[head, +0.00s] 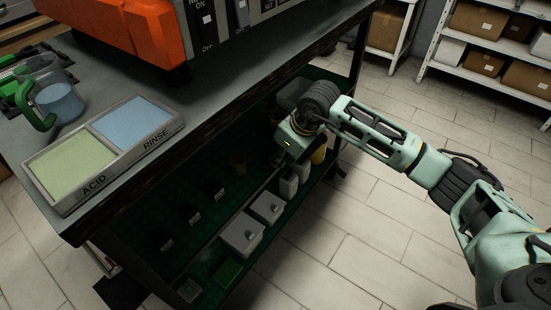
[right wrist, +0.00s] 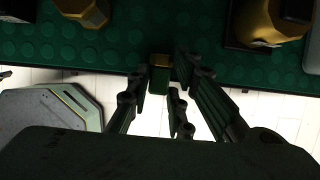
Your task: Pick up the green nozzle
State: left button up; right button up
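In the right wrist view, a small block-like piece with a green body and a gold top, which looks like the green nozzle (right wrist: 159,82), sits at the edge of the green shelf mat. My right gripper (right wrist: 160,77) has its dark fingers spread, with the piece between the fingertips, closer to the right-hand ones. I cannot tell whether any finger touches it. In the head view my right gripper (head: 293,143) reaches in at the lower shelf under the bench; its fingers and the nozzle are hidden there. My left gripper is not in view.
The lower green shelf (right wrist: 120,45) holds gold and dark parts (right wrist: 262,22). In the head view, grey boxes (head: 242,234) and pale bottles (head: 289,185) stand on it. The bench top bears the acid and rinse tray (head: 104,152).

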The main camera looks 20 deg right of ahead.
grip_shut()
jog(key=shift+r, duration=0.1)
